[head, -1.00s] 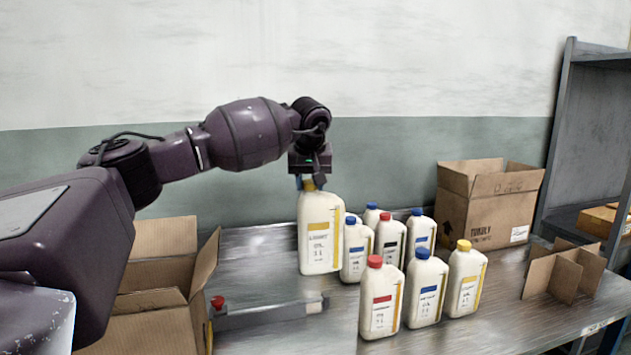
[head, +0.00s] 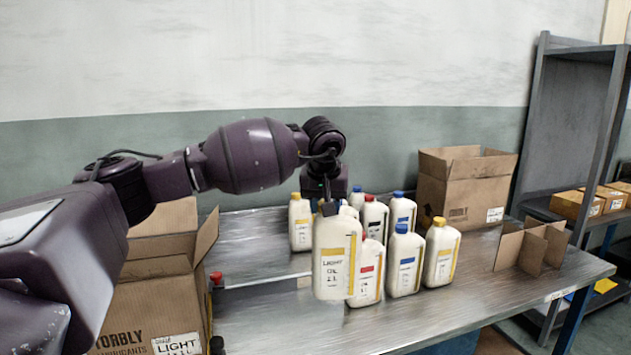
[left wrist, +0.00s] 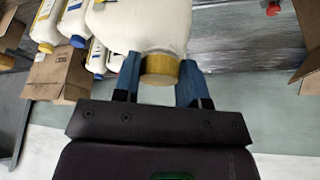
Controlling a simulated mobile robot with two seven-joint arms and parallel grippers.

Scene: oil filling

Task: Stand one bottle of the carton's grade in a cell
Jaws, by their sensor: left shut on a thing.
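My left gripper (head: 327,203) is shut on the neck of a white bottle with a yellow label reading "LIGHT OIL" (head: 335,268). The bottle hangs upright in front of the other bottles. In the left wrist view its yellow cap (left wrist: 159,70) sits between the blue fingers (left wrist: 158,80). An open carton labelled "LIGHT" (head: 150,310) stands at the lower left; its inside is mostly hidden. Other yellow-capped bottles stand on the table, one at the right front (head: 441,255) and one at the back left (head: 300,225). My right gripper is not in view.
Red-labelled (head: 367,275) and blue-labelled (head: 404,265) bottles stand close behind the held one. A second open carton (head: 462,190) and a cardboard divider (head: 521,250) are at the right. The metal table (head: 270,320) is clear at front left.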

